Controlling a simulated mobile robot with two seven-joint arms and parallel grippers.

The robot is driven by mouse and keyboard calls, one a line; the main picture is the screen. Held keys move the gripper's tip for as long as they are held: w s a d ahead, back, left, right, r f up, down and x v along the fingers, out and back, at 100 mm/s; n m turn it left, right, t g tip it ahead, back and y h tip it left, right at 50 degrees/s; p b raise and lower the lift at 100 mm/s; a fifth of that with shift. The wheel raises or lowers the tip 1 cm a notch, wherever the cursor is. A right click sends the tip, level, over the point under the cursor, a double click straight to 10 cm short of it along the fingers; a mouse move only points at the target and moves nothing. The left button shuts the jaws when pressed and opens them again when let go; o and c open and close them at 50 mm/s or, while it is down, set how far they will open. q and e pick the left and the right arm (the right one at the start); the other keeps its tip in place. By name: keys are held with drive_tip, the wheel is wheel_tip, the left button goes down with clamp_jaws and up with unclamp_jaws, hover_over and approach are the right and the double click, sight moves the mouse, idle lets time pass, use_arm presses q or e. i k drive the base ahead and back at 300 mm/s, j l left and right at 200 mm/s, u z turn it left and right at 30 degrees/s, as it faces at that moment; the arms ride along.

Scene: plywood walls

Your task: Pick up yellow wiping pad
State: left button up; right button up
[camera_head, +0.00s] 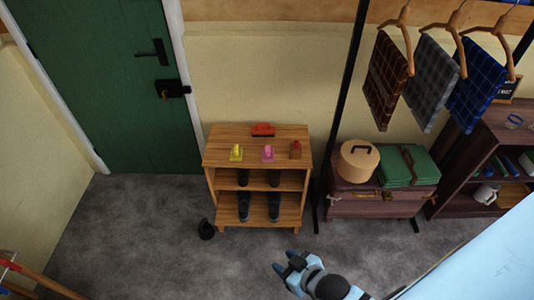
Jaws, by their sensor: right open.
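The yellow wiping pad (236,153) lies on the top board of a small wooden shoe rack (218,158), near its left end. A similar pink pad (268,153) lies to its right. My right gripper (285,262) is open and empty, low in the picture and in front of the rack. It is well apart from the yellow pad, below and to the right of it in the picture. My left gripper is not in view.
A red brush (262,130) and a small red-brown bottle (295,150) share the rack top. Dark boots (244,206) stand below. A black object (206,229) lies on the floor beside the rack. A trunk (375,205) stands right.

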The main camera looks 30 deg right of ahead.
sight(236, 152)
drive_tip(key=z, duration=1.5)
drive_tip(key=i+l+u, duration=0.2)
drive_tip(key=i, duration=0.4)
drive_tip(key=i+l+u, duration=0.25)
drive_tip(key=i, duration=0.3)
drive_tip(key=i+l+u, duration=0.2)
drive_tip(key=i+l, duration=0.15)
drive_tip(key=i, duration=0.2)
